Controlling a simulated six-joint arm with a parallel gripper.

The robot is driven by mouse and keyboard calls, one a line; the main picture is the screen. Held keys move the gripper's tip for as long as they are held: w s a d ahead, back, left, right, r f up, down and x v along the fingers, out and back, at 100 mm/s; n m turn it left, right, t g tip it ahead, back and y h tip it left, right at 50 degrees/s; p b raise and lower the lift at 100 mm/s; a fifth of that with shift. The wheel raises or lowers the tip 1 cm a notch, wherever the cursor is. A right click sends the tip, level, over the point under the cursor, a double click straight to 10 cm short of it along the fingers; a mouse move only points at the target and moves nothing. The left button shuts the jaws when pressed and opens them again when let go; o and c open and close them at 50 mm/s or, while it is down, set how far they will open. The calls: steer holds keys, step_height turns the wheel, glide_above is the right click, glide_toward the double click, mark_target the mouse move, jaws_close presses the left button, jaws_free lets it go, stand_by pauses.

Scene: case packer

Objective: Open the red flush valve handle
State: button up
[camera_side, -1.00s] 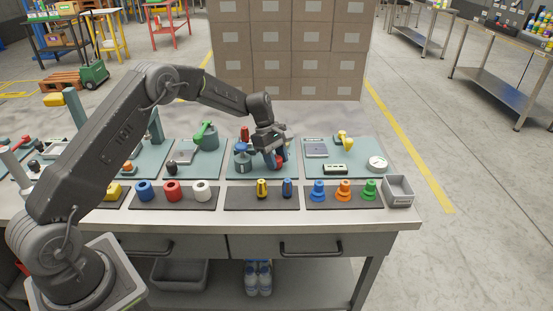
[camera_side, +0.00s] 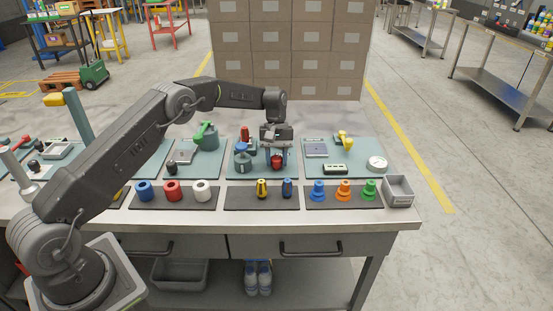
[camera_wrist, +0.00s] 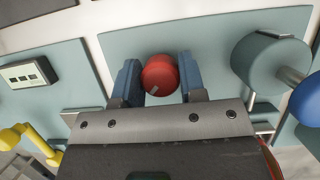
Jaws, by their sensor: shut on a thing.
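A round red knob (camera_side: 277,162) stands on the teal panel in the middle of the bench; I take it for the red flush valve handle. My gripper (camera_side: 277,155) points straight down over it, with one blue finger on each side. In the wrist view, the red knob (camera_wrist: 160,76) sits between the blue fingers of my gripper (camera_wrist: 159,84), which are shut on it. The knob's stem and base are hidden. A second red part (camera_side: 245,133) stands upright at the back of the same panel.
Left of my gripper is a grey-teal valve body with a blue knob (camera_side: 241,147). A green-handled valve (camera_side: 205,134) stands further left. To the right are a yellow handle (camera_side: 346,139), a round gauge (camera_side: 377,163) and a grey bin (camera_side: 397,190). Coloured parts line the front mats.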

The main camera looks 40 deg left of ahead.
mark_target(279, 156)
steer(key=m, duration=0.2)
steer(key=m+y, duration=0.1)
steer(key=m, duration=0.1)
steer(key=shift+m+g+y, duration=0.3)
steer(key=shift+g, duration=0.1)
steer(key=shift+r+m+y, duration=0.1)
steer(key=shift+m+y, duration=0.8)
steer(key=shift+m, duration=1.4)
steer(key=o, duration=0.9)
steer(key=shift+v, duration=0.85)
steer(key=r, duration=0.6)
steer(key=shift+w+r, duration=0.1)
steer(key=shift+w, duration=0.2)
steer(key=shift+r, duration=0.95)
